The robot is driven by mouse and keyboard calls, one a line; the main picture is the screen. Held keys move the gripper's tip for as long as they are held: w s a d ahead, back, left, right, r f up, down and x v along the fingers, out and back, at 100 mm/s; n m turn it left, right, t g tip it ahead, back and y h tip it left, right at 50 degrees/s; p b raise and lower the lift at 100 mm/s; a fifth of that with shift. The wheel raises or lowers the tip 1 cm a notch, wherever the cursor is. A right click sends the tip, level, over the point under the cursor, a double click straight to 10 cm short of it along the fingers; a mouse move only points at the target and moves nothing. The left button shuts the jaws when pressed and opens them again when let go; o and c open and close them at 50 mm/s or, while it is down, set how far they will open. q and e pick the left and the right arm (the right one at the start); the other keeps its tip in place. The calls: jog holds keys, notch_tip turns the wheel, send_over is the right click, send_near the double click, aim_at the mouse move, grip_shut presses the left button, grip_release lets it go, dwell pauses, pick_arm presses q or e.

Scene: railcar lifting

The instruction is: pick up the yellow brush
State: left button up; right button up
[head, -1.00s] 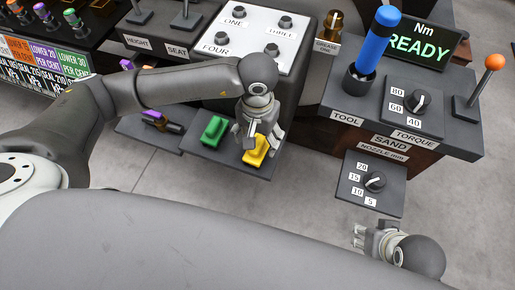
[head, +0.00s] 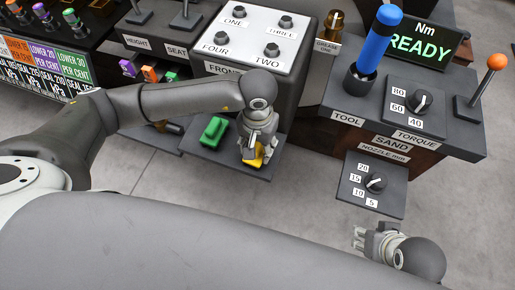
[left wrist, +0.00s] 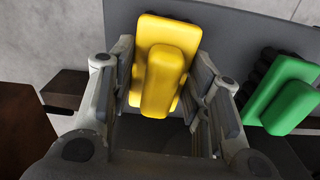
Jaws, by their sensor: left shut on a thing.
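The yellow brush (head: 257,158) is at my left gripper on the dark shelf, right of the green brush. In the left wrist view the yellow brush (left wrist: 163,65) lies between the two fingers of my left gripper (left wrist: 160,100), which is shut on it by its sides. Whether the brush still touches the shelf I cannot tell. My right gripper (head: 368,238) shows at the lower right, over the floor and away from the brush; its jaw opening is unclear.
A green brush (head: 213,131) lies on the same shelf (head: 212,155), close on the left; it also shows in the left wrist view (left wrist: 290,105). The white button panel (head: 250,42) stands behind the shelf. A nozzle dial plate (head: 355,180) is to the right.

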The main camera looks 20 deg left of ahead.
aim_at(257, 144)
pick_arm(q)
jog(key=shift+r, duration=0.1)
notch_tip(257, 144, up, 10)
jog(key=shift+f+p, duration=0.1)
jog(key=shift+p, duration=0.75)
